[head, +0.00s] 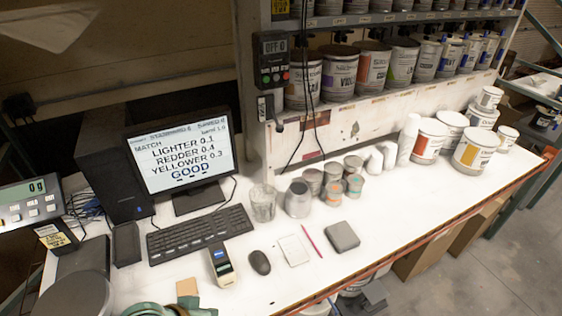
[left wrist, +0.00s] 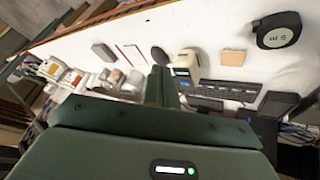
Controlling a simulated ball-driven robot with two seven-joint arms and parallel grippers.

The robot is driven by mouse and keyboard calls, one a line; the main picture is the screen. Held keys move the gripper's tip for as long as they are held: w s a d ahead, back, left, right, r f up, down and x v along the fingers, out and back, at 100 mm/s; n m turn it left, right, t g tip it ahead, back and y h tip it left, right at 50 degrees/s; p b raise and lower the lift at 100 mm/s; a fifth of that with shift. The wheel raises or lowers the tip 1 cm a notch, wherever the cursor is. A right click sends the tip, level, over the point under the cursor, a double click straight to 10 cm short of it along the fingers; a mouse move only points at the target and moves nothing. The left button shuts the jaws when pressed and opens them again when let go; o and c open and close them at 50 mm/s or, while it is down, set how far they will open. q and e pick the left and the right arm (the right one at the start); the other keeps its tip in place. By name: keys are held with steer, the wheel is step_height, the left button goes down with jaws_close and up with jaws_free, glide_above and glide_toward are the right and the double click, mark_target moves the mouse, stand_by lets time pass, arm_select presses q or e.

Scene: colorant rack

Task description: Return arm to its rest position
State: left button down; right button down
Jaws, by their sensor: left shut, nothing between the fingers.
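My left gripper (left wrist: 161,82) points out over the white workbench (left wrist: 130,25) in the left wrist view. Its two dark green fingers are together with nothing between them. In the head view only a green part of my arm shows at the bottom edge, left of centre; the fingertips cannot be made out there. My right gripper is in neither view.
On the bench stand a monitor (head: 182,153), keyboard (head: 200,235), handheld meter (head: 222,267), mouse (head: 260,262), grey box (head: 342,236) and several cans. A tape measure (left wrist: 278,30) lies near a tan pad (left wrist: 233,59). The shelf rack (head: 390,100) rises behind. The front right bench is clear.

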arm_select(q)
steer(key=s+a+r+m+t+y, duration=0.1)
steer(key=s+a+r+m+y, duration=0.3)
steer(key=a, duration=0.3)
steer(key=s+a+r+m+y, duration=0.2)
steer(key=a+r+y, duration=0.3)
steer(key=a+r, duration=0.15)
steer(key=s+d+f+g+h+b, duration=0.15)
steer(key=f+b, duration=0.55)
steer(key=f, duration=1.3)
steer(key=s+d+f+g+h+b, duration=0.2)
steer(key=f+b, duration=0.5)
steer(key=f, duration=1.3)
steer(key=s+f+n+g+h+b, duration=0.1)
steer(key=s+f+b, duration=0.6)
steer(key=f, duration=0.8)
steer(key=s+d+f+n+g+b, duration=0.1)
steer(key=s+f+n+b, duration=0.1)
steer(key=s+f+b, duration=0.5)
steer(key=s+f, duration=0.6)
steer(key=f, duration=0.3)
steer(key=shift+s+f+n+h, duration=0.2)
steer(key=shift+s+n+h, duration=0.15)
steer(key=shift+n, duration=0.05)
